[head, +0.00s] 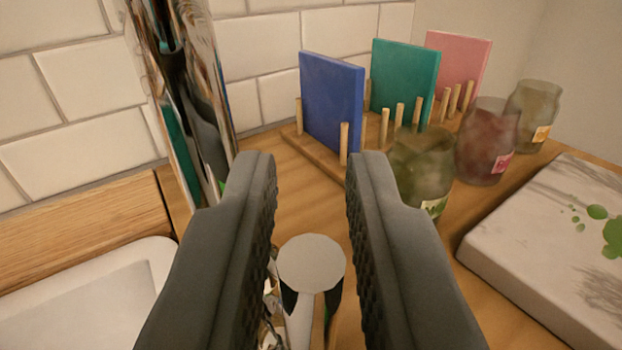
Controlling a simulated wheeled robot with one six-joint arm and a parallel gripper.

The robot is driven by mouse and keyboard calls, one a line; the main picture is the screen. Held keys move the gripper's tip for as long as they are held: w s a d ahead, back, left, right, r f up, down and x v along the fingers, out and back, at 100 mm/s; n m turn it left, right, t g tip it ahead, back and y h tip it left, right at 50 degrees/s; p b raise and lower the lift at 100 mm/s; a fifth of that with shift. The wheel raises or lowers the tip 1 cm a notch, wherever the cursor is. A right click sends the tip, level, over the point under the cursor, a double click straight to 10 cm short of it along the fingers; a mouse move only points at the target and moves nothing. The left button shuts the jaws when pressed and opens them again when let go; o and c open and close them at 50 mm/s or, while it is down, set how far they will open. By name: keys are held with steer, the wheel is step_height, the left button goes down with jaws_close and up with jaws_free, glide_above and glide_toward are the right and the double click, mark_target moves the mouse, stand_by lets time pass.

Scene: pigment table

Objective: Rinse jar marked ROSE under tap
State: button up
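My gripper (308,185) is open, its two dark ridged fingers pointing ahead over the counter. A round, grey-topped metal knob (311,262) shows between the fingers, with visible gaps on both sides. A tall, mirror-like chrome pipe (188,90), apparently part of the tap, rises just left of the left finger. A reddish glass jar (486,140) with a pink label stands on the counter at right, away from my gripper. Its lettering is too small to read, but its colour fits ROSE. The white sink (150,262) shows at lower left, partly hidden by the left finger.
A cloudy green jar (420,165) stands left of the reddish jar, and a yellowish jar (535,108) behind it. A wooden rack (310,150) holds blue, teal and pink boards. A pale, green-spotted slab (545,245) lies at right. Tiled wall (70,75) closes the back.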

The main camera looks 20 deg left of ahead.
steer(key=shift+c, duration=0.5)
jaws_close()
steer(key=shift+s+a+n+t, duration=0.35)
steer(key=shift+s+n+t, duration=0.1)
steer(key=shift+n, duration=0.15)
steer(key=shift+o, duration=0.5)
jaws_free()
